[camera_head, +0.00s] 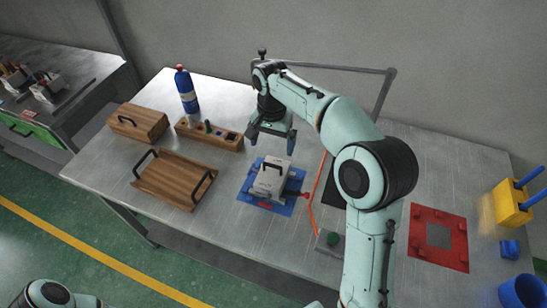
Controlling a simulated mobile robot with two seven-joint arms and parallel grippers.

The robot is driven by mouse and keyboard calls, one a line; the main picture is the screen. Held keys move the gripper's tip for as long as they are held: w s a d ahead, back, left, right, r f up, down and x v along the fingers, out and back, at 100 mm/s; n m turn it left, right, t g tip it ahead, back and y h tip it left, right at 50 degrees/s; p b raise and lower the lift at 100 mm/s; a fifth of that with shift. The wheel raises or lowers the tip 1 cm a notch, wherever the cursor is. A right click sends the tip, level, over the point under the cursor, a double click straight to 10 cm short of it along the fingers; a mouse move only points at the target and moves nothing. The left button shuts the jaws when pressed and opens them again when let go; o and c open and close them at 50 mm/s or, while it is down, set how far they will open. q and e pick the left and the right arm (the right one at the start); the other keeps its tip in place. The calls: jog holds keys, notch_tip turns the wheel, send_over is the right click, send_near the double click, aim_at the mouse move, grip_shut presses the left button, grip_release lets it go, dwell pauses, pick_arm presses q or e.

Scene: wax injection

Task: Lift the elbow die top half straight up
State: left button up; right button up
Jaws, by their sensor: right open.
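The elbow die is a light grey block with a dark handle on top, and its top half (270,178) sits on the blue base plate (250,195) near the middle of the table. I cannot make out the seam with the lower half. My right gripper (272,142) is open and empty, pointing down above and behind the die, apart from it. Only a link of my left arm shows at the bottom left; its gripper is out of view.
A wooden tray (160,180), a wooden box (137,122), a wooden block rack (222,139) and a blue bottle (187,90) stand left. A red frame (438,214), a yellow holder (508,204) and a blue cup (521,292) are right. Bare table lies before the die.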

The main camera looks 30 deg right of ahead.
aim_at(273, 165)
notch_tip(273, 165, down, 7)
jog(key=shift+s+r+b, duration=0.1)
jog(key=shift+s+b, duration=0.05)
jog(key=shift+b, duration=0.45)
jog(key=shift+f, duration=0.6)
jog(key=f, duration=0.4)
jog(key=shift+s+a+f, duration=0.1)
jog(key=shift+s+f, duration=0.05)
jog(key=shift+s, duration=0.05)
jog(key=shift+f, duration=0.45)
pick_arm(q)
jog(key=shift+s+f, duration=0.8)
jog(key=shift+f, duration=0.25)
